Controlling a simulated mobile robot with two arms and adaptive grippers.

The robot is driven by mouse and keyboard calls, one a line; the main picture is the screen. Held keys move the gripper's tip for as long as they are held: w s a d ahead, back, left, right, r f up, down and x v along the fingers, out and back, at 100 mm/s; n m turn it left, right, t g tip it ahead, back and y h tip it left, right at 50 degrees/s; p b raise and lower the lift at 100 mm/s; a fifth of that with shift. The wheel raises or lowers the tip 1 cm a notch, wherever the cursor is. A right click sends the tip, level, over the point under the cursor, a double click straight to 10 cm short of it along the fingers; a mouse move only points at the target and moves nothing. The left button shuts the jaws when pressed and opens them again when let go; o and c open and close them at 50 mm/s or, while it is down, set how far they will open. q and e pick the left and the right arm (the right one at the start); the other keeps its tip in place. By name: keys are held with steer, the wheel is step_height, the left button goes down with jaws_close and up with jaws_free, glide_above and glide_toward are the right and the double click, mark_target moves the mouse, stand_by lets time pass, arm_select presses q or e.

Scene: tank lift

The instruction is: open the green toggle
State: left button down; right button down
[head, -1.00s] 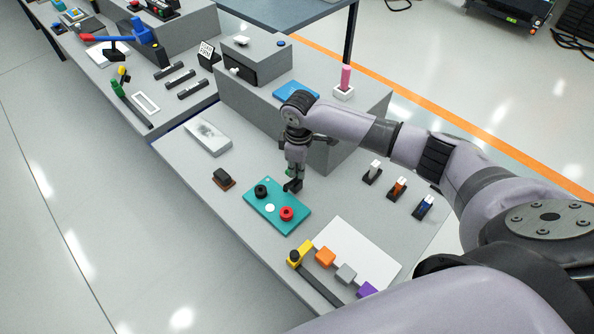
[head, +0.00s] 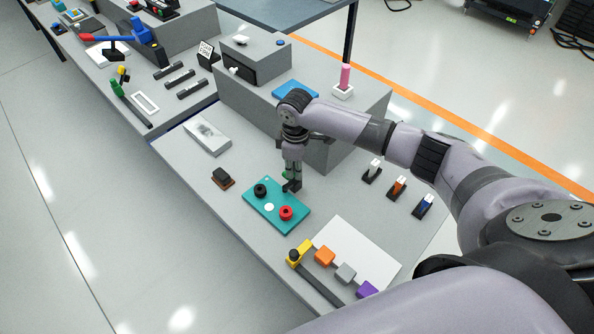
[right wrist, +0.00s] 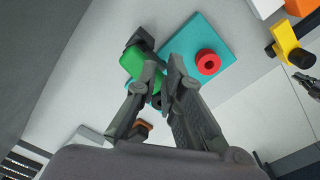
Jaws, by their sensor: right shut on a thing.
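The green toggle shows in the right wrist view (right wrist: 138,66) as a green block at the fingertips, with a dark part beside it. In the head view only a small green bit (head: 286,175) shows by the fingers, at the upper right edge of the teal plate (head: 288,227). My right gripper (head: 292,182) points down there; in the right wrist view its fingers (right wrist: 163,76) are close together, shut on the toggle. The exact contact is partly hidden by the fingers. My left gripper is not in view.
The teal plate carries a red knob (head: 286,213) and a black knob (head: 260,190). A grey block (head: 330,150) stands behind the gripper. Several small switches, including an orange one (head: 397,187), stand to the right. A white sheet (head: 355,250) lies in front.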

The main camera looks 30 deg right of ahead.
steer(key=shift+w+d+f, duration=0.6)
steer(key=shift+d+f, duration=0.05)
steer(key=shift+f, duration=0.15)
steer(key=shift+w, duration=0.45)
steer(key=shift+w+a+r+b, duration=0.2)
steer(key=shift+a+r+b, duration=0.1)
steer(key=shift+a, duration=0.2)
steer(key=shift+w, duration=0.5)
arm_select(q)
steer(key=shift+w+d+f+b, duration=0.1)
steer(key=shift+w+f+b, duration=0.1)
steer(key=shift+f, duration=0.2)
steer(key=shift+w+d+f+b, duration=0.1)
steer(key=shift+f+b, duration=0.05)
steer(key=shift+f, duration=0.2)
arm_select(e)
steer(key=shift+w+a, duration=0.15)
steer(key=shift+w, duration=0.05)
steer(key=shift+w, duration=0.1)
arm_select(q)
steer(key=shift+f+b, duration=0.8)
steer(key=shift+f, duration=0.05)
arm_select(e)
steer(key=shift+w+a, duration=0.25)
steer(key=shift+w, duration=0.35)
steer(key=shift+w+a, duration=0.2)
steer(key=shift+w, duration=0.35)
